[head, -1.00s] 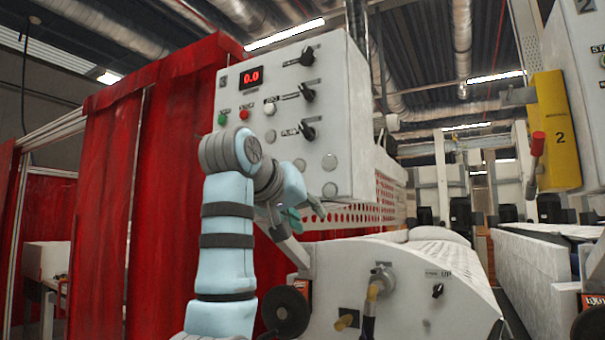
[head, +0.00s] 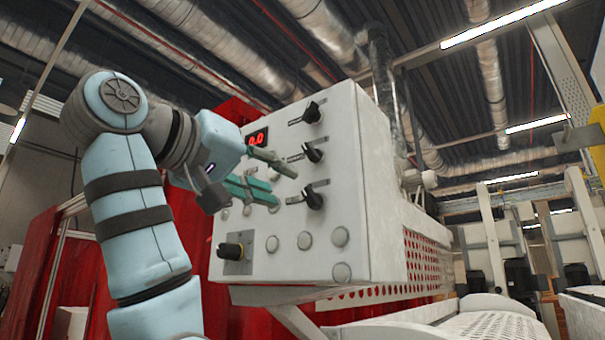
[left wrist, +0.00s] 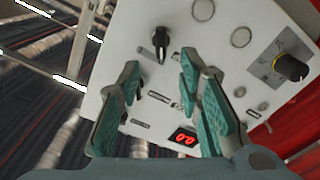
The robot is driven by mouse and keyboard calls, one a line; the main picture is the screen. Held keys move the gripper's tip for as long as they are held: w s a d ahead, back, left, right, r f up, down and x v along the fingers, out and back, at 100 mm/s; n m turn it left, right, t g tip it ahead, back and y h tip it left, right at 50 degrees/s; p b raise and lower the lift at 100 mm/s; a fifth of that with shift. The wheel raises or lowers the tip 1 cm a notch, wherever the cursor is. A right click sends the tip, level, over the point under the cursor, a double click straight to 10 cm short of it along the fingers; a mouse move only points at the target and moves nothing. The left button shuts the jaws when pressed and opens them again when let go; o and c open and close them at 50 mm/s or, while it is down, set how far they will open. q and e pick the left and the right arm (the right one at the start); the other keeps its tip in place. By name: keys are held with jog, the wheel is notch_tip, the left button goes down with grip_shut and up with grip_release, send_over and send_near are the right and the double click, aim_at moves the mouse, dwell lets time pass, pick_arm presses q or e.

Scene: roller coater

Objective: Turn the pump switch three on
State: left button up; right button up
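A white control panel (head: 345,110) carries three black rotary switches in a column: upper (head: 313,112), middle (head: 313,152) and lower (head: 314,197). Their labels are too small to read, so I cannot tell which is pump switch three. My left gripper (head: 284,184) is open and empty in front of the panel, left of the middle and lower switches. In the left wrist view, upside down, the gripper (left wrist: 159,72) has its fingers apart, with the lower switch (left wrist: 160,42) beyond the gap. The middle switch is partly behind a finger. The right gripper is out of view.
The panel has a red display (head: 257,138), a black-and-yellow knob (head: 233,251) and several round buttons. A perforated guard (head: 425,255) runs back from the panel's right side.

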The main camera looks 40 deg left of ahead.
aim_at(306, 196)
pick_arm(q)
jog(key=w+p, duration=0.1)
jog(key=w, duration=0.1)
jog(key=w+p, duration=0.1)
jog(key=w, duration=0.1)
jog(key=w+p, duration=0.1)
jog(key=w, duration=0.1)
jog(key=shift+a+r, duration=0.15)
jog(key=shift+r, duration=0.1)
jog(key=shift+w+f, duration=0.2)
jog(key=shift+w, duration=0.45)
jog(key=shift+w+f, duration=0.2)
jog(key=shift+w, duration=0.4)
jog(key=shift+s+r, duration=0.15)
jog(key=shift+s, duration=0.3)
jog(key=shift+w, duration=0.2)
grip_shut()
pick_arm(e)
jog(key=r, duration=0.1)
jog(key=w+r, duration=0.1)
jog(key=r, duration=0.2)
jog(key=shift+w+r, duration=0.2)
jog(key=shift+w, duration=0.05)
